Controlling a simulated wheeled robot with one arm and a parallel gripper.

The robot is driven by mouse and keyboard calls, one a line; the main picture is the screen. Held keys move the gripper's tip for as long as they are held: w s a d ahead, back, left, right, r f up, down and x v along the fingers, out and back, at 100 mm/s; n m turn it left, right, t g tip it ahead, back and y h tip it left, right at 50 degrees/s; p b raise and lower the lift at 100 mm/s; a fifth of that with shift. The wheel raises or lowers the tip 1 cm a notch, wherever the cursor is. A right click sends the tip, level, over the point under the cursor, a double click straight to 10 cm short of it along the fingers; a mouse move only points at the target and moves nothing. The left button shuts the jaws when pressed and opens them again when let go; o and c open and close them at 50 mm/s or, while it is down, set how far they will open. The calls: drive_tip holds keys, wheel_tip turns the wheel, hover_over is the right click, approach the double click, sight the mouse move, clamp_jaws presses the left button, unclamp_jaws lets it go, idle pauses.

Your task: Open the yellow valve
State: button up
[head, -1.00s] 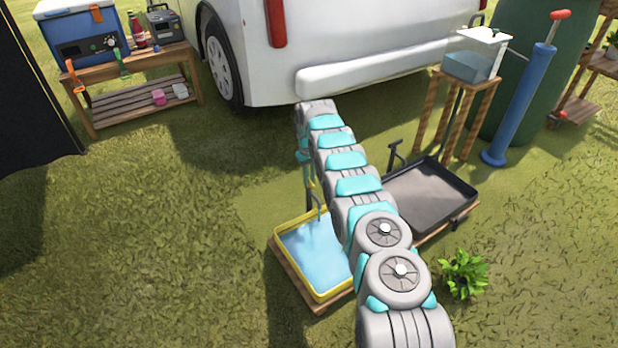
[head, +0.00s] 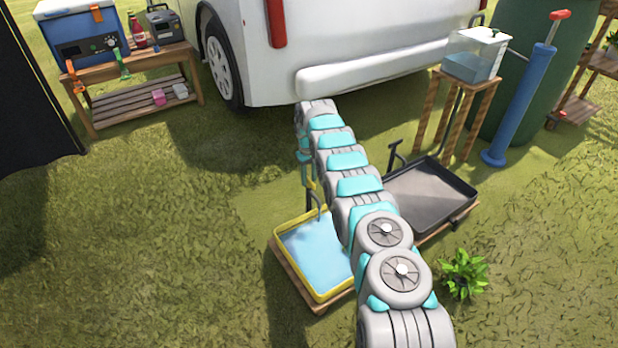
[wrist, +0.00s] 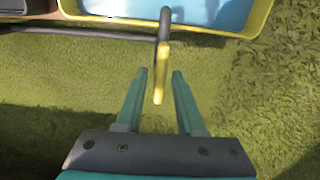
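The yellow valve (wrist: 159,75) shows in the wrist view as a narrow yellow handle at the end of a dark pipe, by the rim of the yellow tray (wrist: 252,25). My gripper (wrist: 161,73) is open, with one teal finger on each side of the handle. Gaps show on both sides in the picture; I cannot tell the depth. In the head view, the valve (head: 312,188) is a small yellow piece above the tray (head: 325,296), partly hidden by my arm. The tray holds blue water.
A black tray (head: 432,195) with its own dark tap lies right of the yellow tray. The white vehicle (head: 370,45) stands behind. A clear water tank (head: 472,66) on a wooden stand and a blue pump (head: 520,105) are at right. Grass is open at left.

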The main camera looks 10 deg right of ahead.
sight(309, 179)
drive_tip(key=shift+o, duration=0.4)
drive_tip(key=shift+r, duration=3.9)
